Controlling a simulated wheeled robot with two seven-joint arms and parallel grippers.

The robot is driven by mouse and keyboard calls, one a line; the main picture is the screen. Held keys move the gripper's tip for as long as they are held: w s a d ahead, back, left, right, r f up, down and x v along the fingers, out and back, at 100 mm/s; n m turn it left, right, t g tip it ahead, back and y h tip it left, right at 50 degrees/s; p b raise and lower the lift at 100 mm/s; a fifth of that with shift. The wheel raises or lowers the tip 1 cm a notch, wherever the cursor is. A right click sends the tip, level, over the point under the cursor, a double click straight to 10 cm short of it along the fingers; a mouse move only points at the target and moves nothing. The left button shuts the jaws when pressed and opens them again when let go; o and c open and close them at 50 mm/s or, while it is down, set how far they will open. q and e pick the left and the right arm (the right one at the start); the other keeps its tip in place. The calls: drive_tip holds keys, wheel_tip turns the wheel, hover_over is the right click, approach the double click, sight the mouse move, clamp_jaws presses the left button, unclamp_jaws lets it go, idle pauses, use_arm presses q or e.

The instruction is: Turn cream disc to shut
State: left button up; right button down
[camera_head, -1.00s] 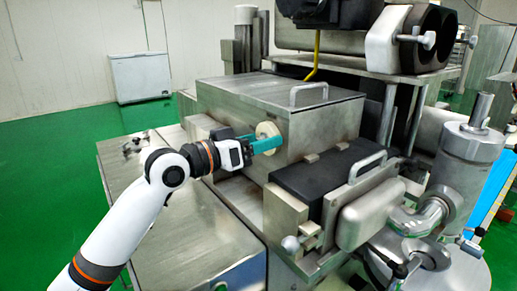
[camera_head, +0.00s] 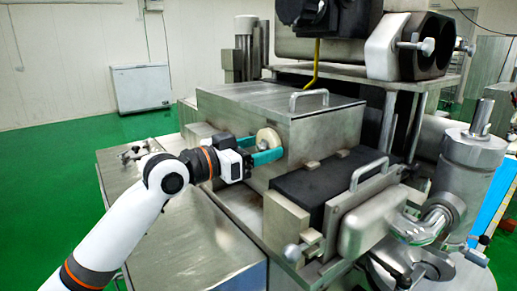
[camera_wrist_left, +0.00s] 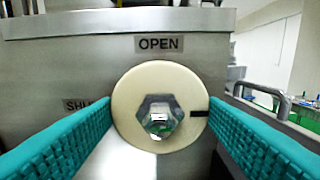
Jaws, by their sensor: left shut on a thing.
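The cream disc (camera_wrist_left: 127,102) sits on the front of a steel housing, with a metal hex nut (camera_wrist_left: 160,117) at its middle. A short black mark (camera_wrist_left: 200,113) lies at its right edge. An OPEN label (camera_wrist_left: 160,43) is above the disc and a partly covered SHUT label (camera_wrist_left: 85,105) is to its left. In the head view the disc (camera_head: 268,139) is partly behind my left gripper (camera_head: 266,152). The teal fingers of my left gripper (camera_wrist_left: 160,115) are shut on the disc, one on each side. My right gripper is out of view.
The steel housing (camera_head: 325,125) has a handle (camera_head: 309,98) on top. A black block with a handle (camera_head: 368,172) stands close to the right of the gripper. A flat steel cabinet top (camera_head: 190,235) lies below my arm. Open green floor is at the left.

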use_arm(q)
drive_tip(key=o, duration=1)
drive_tip(key=shift+a, duration=0.1)
drive_tip(key=shift+s+a+f, duration=0.1)
drive_tip(key=shift+s+a, duration=0.1)
drive_tip(key=shift+a, duration=0.05)
drive_tip(key=b+v, duration=0.4)
drive_tip(key=v, duration=0.7)
drive_tip(key=shift+s+a, duration=0.1)
